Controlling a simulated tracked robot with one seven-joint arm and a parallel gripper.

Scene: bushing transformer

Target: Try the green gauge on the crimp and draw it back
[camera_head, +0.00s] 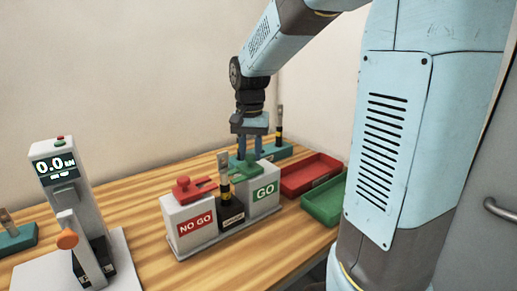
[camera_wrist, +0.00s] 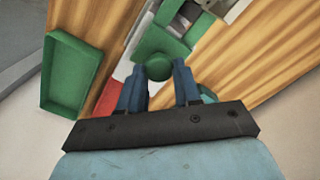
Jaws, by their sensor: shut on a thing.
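The green gauge (camera_head: 243,164) sits at the top of the grey GO block (camera_head: 264,196). My gripper (camera_head: 250,152) is above it, pointing down, shut on its green knob. In the wrist view the green gauge (camera_wrist: 165,42) shows beyond my gripper (camera_wrist: 159,72), with its round knob between the two blue fingers. The crimp (camera_head: 225,180), an upright piece with a yellow band, stands in a black holder (camera_head: 232,215) between the GO and NO GO blocks. I cannot tell whether the gauge touches the crimp.
The red gauge (camera_head: 183,187) lies on the NO GO block (camera_head: 190,222). A red tray (camera_head: 310,172) and a green tray (camera_head: 325,203) lie to the right. A display device (camera_head: 62,185) stands at the left. Another teal holder (camera_head: 285,150) stands behind. Bare wood lies in front.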

